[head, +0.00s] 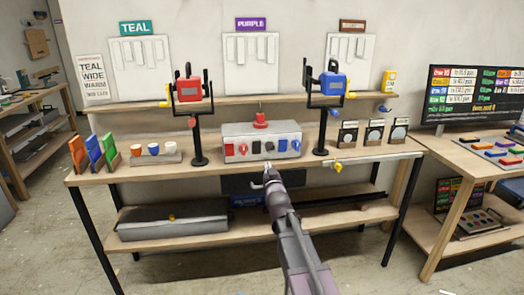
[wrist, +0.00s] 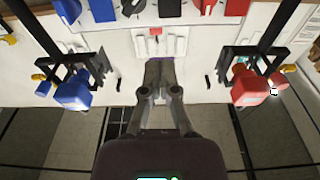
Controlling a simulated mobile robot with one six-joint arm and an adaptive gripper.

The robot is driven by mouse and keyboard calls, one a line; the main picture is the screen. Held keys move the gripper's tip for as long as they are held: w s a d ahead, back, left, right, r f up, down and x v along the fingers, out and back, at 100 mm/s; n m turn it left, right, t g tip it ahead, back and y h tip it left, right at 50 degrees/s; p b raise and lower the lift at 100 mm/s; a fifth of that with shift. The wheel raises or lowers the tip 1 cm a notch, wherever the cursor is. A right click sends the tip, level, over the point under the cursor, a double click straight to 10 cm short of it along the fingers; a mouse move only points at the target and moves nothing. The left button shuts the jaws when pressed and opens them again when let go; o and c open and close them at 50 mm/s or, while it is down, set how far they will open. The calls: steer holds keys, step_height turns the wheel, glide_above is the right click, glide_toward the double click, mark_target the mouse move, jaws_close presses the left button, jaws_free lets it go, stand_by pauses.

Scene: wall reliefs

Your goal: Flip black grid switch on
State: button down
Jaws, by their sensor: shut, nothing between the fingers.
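A grey control box (head: 235,132) stands on the workbench with a row of red, dark and blue controls on its front and a red knob on top. A black control (head: 270,146) sits near the middle of the row; what appears to be the same one is at the top edge of the wrist view (wrist: 132,8), partly cut off. Whether it is up or down is too small to tell. My gripper (head: 268,171) is shut and empty, in front of and below the box, apart from the controls. Its closed fingers also show in the wrist view (wrist: 160,68).
A red crank device (head: 188,90) stands left of the box and a blue one (head: 333,84) right of it, both on black stands. Coloured panels (head: 95,152) and cups (head: 153,150) sit on the bench's left. The shelf (head: 140,215) below holds a grey case.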

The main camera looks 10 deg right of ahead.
mark_target(259, 139)
steer(key=shift+w+r, duration=0.1)
steer(key=shift+r, duration=0.15)
steer(key=shift+w, duration=0.1)
steer(key=w, duration=0.4)
steer(key=w+r+p, duration=0.1)
steer(key=w, duration=0.4)
steer(key=w+r+p, duration=0.1)
steer(key=w, duration=0.3)
steer(key=shift+w, duration=0.3)
steer(key=shift+r, duration=0.1)
steer(key=shift+w+r+p, duration=0.25)
steer(key=shift+w+p, duration=0.1)
steer(key=shift+w, duration=0.25)
steer(key=shift+s+f, duration=0.1)
steer(key=shift+f, duration=0.05)
steer(key=shift+s, duration=0.1)
